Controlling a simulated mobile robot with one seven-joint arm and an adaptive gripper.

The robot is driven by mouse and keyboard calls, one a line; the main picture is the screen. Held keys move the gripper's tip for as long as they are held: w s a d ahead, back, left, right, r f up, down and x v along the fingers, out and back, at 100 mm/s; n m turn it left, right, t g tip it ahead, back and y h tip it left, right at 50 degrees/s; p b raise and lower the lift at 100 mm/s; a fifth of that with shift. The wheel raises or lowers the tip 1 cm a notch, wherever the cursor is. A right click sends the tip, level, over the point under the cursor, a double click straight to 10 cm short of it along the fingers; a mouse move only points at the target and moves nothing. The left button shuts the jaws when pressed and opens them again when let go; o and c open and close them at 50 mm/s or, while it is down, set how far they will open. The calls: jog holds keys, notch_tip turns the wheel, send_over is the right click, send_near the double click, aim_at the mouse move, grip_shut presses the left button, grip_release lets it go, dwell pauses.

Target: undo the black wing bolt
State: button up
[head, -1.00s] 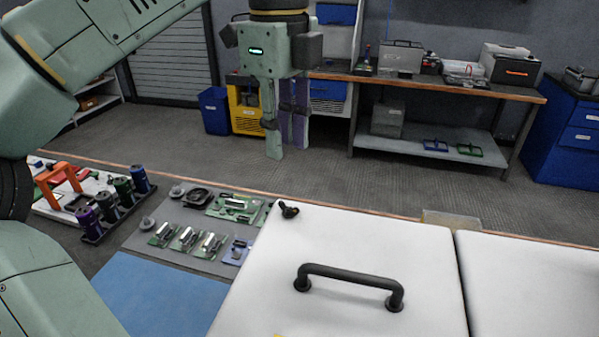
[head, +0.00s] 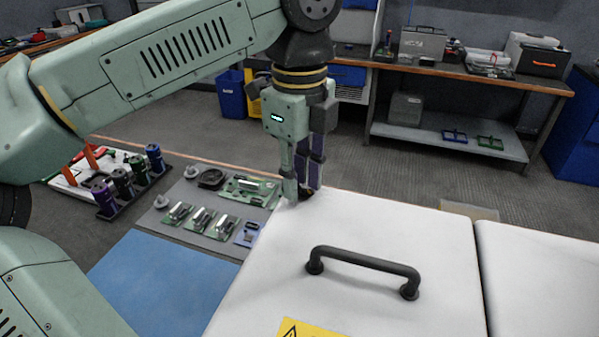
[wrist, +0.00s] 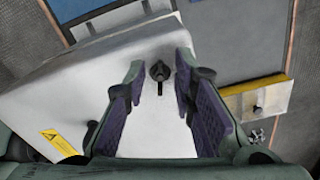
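The black wing bolt (wrist: 159,71) sits at the far corner of a white panel (head: 360,225). In the wrist view it lies between the tips of my gripper (wrist: 160,62), with a gap on each side. In the head view my gripper (head: 303,190) points down at that corner, and its fingers mostly hide the bolt, leaving a small dark part showing. The fingers are open, with purple inner pads, and hold nothing.
A black handle (head: 362,264) stands up from the panel. A yellow warning label (head: 310,329) is nearby. A grey mat (head: 190,228) with circuit boards and a blue mat (head: 150,285) lie to the left. A second white panel (head: 540,275) is at the right.

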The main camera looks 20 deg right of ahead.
jog(key=shift+c, duration=0.3)
grip_shut()
jog(key=shift+f+n+b, duration=0.15)
jog(key=shift+n+b, duration=0.5)
jog(key=shift+n, duration=0.05)
jog(key=shift+s+n, duration=0.1)
jog(key=shift+n, duration=1)
jog(key=shift+o, duration=0.3)
grip_release()
